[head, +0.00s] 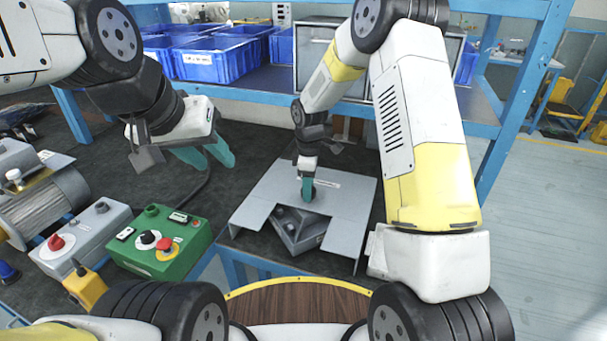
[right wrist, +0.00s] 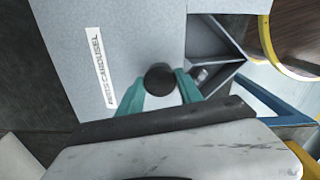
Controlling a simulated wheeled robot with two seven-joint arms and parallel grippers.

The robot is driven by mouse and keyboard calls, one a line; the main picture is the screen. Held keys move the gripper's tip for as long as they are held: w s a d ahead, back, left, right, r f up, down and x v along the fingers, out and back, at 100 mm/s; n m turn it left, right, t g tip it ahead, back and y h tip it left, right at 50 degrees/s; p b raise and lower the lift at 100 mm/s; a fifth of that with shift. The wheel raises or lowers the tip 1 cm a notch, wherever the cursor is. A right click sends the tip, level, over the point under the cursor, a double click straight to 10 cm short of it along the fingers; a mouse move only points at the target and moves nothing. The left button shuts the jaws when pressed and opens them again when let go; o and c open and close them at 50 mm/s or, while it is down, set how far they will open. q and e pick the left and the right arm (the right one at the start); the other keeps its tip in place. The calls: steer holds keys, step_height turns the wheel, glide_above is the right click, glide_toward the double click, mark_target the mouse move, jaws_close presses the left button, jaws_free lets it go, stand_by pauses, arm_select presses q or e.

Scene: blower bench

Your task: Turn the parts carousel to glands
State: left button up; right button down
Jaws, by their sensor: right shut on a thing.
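The parts carousel (head: 335,200) is a grey box with a flat top plate on the bench; its label reads "PARTS CAROUSEL" in the right wrist view (right wrist: 140,50). An opening at its near side shows a wedge-shaped compartment (head: 299,232) with small parts inside, too small to identify. My right gripper (head: 308,190) is shut on a round black knob (right wrist: 160,79) on the top plate, one teal finger on each side. My left gripper (head: 207,154) is open and empty above the bench, left of the carousel. No "glands" marking is readable.
A green control box (head: 160,245) with a red button stands left of the carousel. A grey switch box (head: 85,238) and a motor (head: 45,200) are further left.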

steer(key=shift+n, duration=3.9)
steer(key=shift+w, duration=0.1)
steer(key=c, duration=0.8)
jaws_free()
steer(key=shift+r, duration=3.95)
